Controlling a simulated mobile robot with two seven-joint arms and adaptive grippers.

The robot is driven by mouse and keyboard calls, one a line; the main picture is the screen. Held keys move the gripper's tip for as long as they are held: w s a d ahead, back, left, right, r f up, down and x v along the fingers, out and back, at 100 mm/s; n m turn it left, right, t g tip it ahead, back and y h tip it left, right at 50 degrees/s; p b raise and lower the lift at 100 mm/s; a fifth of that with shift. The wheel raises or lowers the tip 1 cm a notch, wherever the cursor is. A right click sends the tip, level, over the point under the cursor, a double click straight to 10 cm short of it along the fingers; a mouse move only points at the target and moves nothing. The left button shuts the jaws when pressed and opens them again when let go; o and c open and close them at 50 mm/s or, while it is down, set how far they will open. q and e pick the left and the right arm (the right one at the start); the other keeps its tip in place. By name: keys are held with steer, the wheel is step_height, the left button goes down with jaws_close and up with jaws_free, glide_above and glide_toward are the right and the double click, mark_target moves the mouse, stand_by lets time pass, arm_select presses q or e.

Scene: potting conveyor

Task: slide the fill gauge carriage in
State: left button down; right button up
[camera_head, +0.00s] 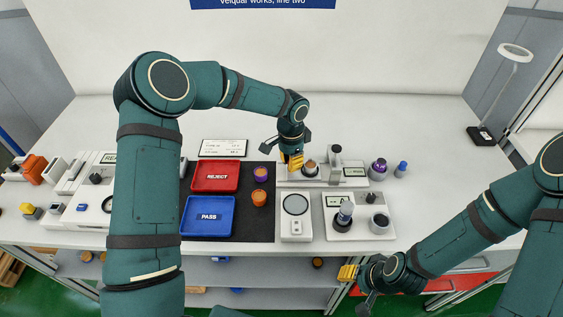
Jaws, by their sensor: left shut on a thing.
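The fill gauge (355,172) is a low white unit at the back of the station, with a grey upright post (336,156). A small brown-topped pot (311,168) stands on it, left of the post. My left gripper (294,162) reaches down at the unit's left end, its yellow fingertips shut on a part there, close beside the pot. The fingers hide that part, so I cannot make out the carriage's shape. My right gripper (348,272) is low at the front, off the table edge and away from the gauge; its finger gap is unclear.
White instruments (295,223) stand in front of the gauge. Purple bottles (378,169) stand to its right.

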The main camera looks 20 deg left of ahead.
mark_target(315, 166)
arm_select(q)
steer(key=d, duration=0.2)
steer(key=w+d, duration=0.1)
steer(key=d, duration=0.3)
steer(key=shift+w+f, duration=0.1)
steer(key=shift+w, duration=0.25)
steer(key=shift+w+d, duration=0.1)
steer(key=shift+d, duration=0.3)
steer(key=c, duration=0.9)
jaws_free()
steer(key=shift+d, duration=0.15)
steer(key=shift+o, duration=0.2)
step_height(315, 166, up, 12)
steer(key=shift+w+a, duration=0.15)
steer(key=shift+a, duration=0.05)
